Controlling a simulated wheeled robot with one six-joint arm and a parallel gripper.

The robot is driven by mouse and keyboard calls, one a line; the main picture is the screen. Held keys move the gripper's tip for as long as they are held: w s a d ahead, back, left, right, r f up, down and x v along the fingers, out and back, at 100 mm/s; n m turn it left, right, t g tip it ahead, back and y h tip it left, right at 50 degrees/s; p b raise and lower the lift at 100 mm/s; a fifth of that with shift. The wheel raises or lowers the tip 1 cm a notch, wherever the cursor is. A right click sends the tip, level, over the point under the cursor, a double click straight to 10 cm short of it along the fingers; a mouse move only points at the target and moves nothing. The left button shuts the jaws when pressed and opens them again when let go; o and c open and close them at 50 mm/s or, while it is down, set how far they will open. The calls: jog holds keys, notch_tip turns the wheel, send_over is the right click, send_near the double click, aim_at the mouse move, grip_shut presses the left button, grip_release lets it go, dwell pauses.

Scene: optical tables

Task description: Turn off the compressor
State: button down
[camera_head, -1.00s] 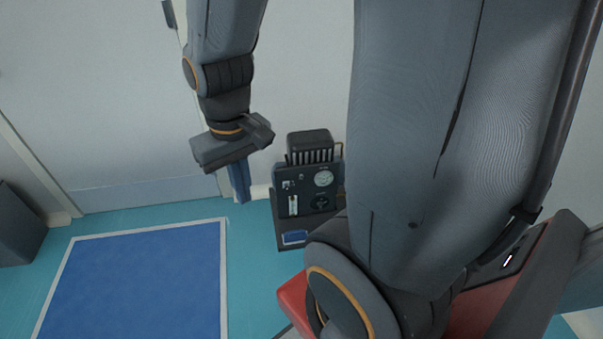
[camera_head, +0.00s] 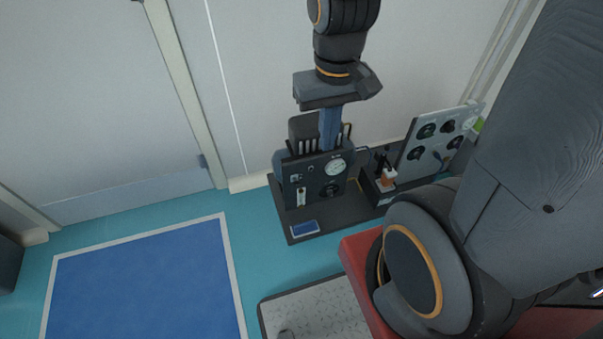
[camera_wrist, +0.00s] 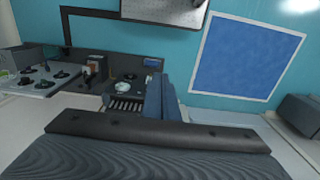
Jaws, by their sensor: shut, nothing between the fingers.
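The compressor (camera_head: 314,170) is a dark box on a dark base plate near the wall, with a round white gauge, a black knob, a small switch and a white vertical indicator on its front panel. Its black finned part rises behind the panel. My gripper (camera_head: 329,146) points down over the compressor's top, its blue fingers together and empty. The fingertips overlap the finned part in the head view; I cannot tell if they touch it. In the wrist view, my gripper's fingers (camera_wrist: 160,88) show beside the compressor's gauge (camera_wrist: 122,87) and fins.
A pale panel with several black knobs (camera_head: 437,143) stands to the right, with a small unit with an orange-and-white part (camera_head: 385,178) beside it. A perforated grey plate (camera_head: 310,313) is at the front. A blue floor mat (camera_head: 145,285) lies at left. The wall is close behind.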

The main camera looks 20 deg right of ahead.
jog(key=t+b, duration=0.3)
jog(key=b, duration=1)
send_over(297, 183)
notch_tip(297, 183, down, 32)
jog(key=shift+s+d, duration=0.1)
jog(key=shift+s, duration=0.15)
jog(key=b+x, duration=0.4)
jog(key=x, duration=0.5)
jog(key=shift+f, duration=0.35)
jog(key=shift+s+f+b, duration=0.2)
jog(key=shift+s+f, duration=0.05)
jog(key=shift+f, duration=0.3)
jog(key=shift+s+f+b, duration=0.2)
jog(key=shift+s+f, duration=0.1)
jog(key=shift+f, duration=0.25)
jog(key=shift+s+f, duration=0.4)
jog(key=shift+f, duration=0.35)
